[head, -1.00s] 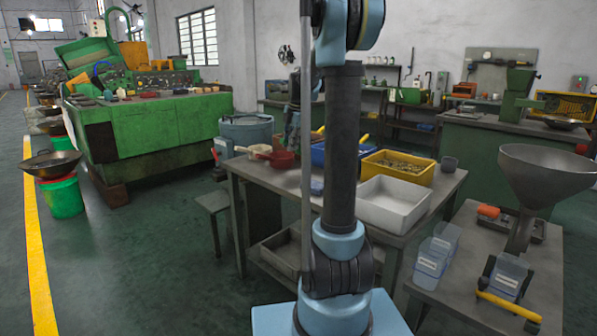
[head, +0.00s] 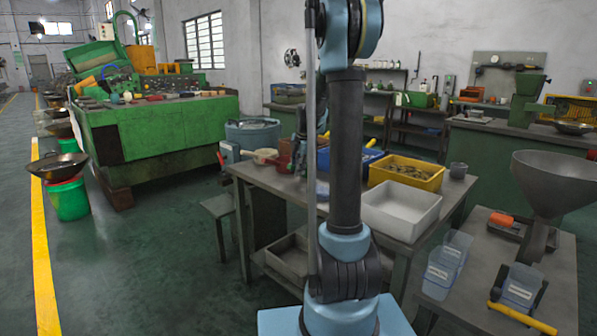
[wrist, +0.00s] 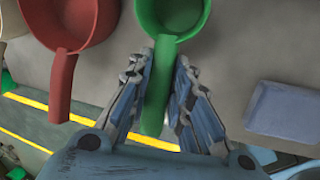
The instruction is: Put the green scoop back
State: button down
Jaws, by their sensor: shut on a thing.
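In the wrist view the green scoop (wrist: 156,85) has its bowl at the top edge and its handle pointing down between the fingers. My gripper (wrist: 162,75) is shut on that handle. The red scoop (wrist: 62,75) is beside it on the left, apart from the fingers. In the head view the red scoop (head: 285,151) is at the back left of the grey table (head: 335,222). My arm hides most of my gripper there, and I cannot make out the green scoop. I cannot tell whether it touches the table.
A cream scoop (head: 262,156) lies left of the red one. A yellow bin (head: 408,171) and a white tray (head: 400,210) stand on the table's right part. A blue bin (head: 350,158) is behind my arm. A low bench with a funnel (head: 552,184) stands at right.

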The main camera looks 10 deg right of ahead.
jog(key=shift+f, duration=0.25)
jog(key=c, duration=1.5)
grip_release()
jog(key=shift+o, duration=0.2)
jog(key=v, duration=1.1)
jog(key=s+m, duration=0.5)
jog(key=s, duration=0.6)
jog(key=s+f+m, duration=0.5)
jog(key=s+m, duration=0.1)
jog(key=s, duration=0.4)
jog(key=s+f+m, duration=0.6)
jog(key=s, duration=0.4)
jog(key=s+f+m+g+h, duration=0.1)
jog(key=s+f+m, duration=0.4)
jog(key=s, duration=0.5)
jog(key=shift+a+f+m, duration=0.3)
jog(key=shift+a+m, duration=0.05)
jog(key=shift+m, duration=0.25)
